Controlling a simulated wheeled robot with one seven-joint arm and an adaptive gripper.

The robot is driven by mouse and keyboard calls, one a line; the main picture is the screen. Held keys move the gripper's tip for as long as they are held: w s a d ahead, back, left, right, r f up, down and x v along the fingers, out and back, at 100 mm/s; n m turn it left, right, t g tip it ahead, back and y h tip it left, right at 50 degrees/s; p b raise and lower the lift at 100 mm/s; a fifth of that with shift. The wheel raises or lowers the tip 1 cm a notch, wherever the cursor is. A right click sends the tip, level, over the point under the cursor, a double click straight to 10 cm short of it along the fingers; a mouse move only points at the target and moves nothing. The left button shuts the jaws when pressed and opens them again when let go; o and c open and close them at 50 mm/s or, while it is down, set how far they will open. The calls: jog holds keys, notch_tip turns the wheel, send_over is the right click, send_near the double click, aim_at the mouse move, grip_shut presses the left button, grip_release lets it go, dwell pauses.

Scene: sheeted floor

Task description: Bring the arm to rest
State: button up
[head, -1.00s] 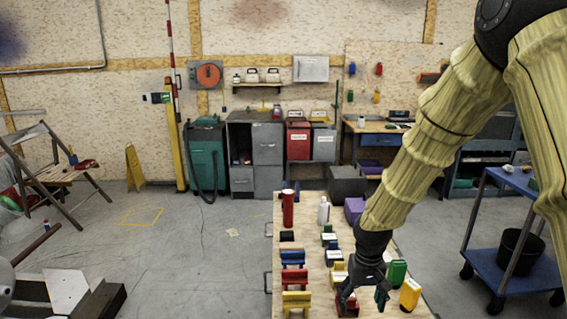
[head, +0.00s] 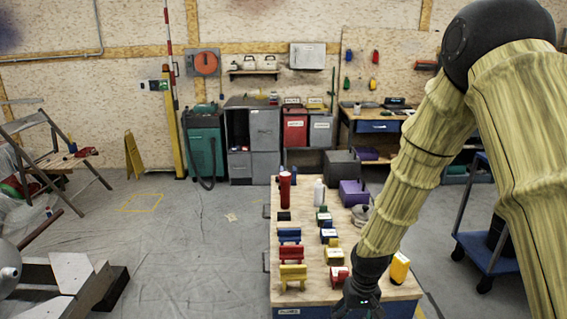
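My gripper (head: 362,298) hangs at the lower end of my sleeved arm in the head view, at the near right part of the wooden-topped table (head: 298,210). It points down in front of a small red item (head: 340,274). Its fingers are dark and small here, and I cannot tell whether they are open or shut. I see nothing held in it. The arm comes down from the upper right and hides part of the table's right side.
Red, blue and yellow small items, a red cylinder (head: 285,186), a white bottle (head: 319,191) and a purple bin (head: 353,193) stand on the table. A yellow item (head: 399,267) is right of my arm. A blue cart (head: 487,252) stands further right.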

jog(key=s+f, duration=1.3)
jog(key=f, duration=0.2)
jog(key=s+d+f, duration=0.2)
jog(key=s+f, duration=0.1)
jog(key=s, duration=0.6)
jog(key=s+d+f, duration=0.2)
jog(key=s+f, duration=0.2)
jog(key=s, duration=0.5)
jog(key=shift+s+f+m, duration=0.25)
jog(key=shift+s+m, duration=0.05)
jog(key=shift+m, duration=0.1)
